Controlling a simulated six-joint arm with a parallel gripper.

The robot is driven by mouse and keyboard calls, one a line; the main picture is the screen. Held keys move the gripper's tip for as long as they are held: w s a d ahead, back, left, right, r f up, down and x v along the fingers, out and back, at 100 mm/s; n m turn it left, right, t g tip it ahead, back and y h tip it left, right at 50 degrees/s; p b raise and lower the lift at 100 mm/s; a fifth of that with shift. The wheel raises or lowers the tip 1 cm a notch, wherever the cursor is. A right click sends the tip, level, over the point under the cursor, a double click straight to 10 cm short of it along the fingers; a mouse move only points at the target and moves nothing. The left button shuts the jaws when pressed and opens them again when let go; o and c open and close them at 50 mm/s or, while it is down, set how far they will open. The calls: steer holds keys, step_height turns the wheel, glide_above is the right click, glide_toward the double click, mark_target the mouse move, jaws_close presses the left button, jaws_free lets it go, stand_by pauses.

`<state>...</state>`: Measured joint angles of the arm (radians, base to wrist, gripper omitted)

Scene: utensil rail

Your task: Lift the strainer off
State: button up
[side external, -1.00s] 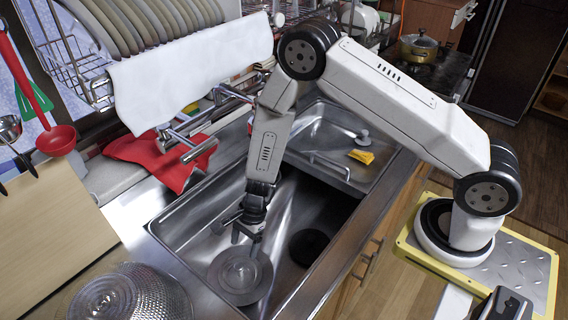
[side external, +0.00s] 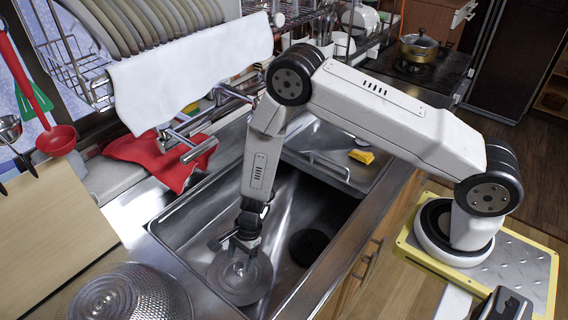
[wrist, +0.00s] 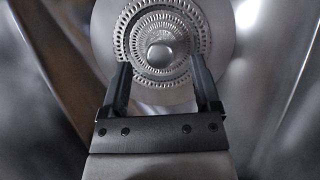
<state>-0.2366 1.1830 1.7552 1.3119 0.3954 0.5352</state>
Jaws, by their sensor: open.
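The strainer (side external: 240,284) is a round metal disc with a raised knob, lying low in the near part of the steel sink. In the wrist view the strainer (wrist: 205,25) shows rings of small slots around its central knob (wrist: 160,55). My gripper (side external: 243,252) is directly over the strainer, pointing down. In the wrist view my gripper (wrist: 160,68) is open, with one finger on each side of the knob. I cannot tell whether the fingers touch the disc. What lies under the strainer is hidden.
The sink walls (side external: 190,238) rise around my gripper. A dark round drain opening (side external: 309,247) is to the right. A faucet (side external: 185,140) and red cloth (side external: 160,158) are behind left. A yellow sponge (side external: 361,156) lies behind right.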

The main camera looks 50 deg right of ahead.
mark_target(239, 265)
steer(key=shift+x, duration=1.6)
steer(key=shift+r, duration=0.1)
jaws_close()
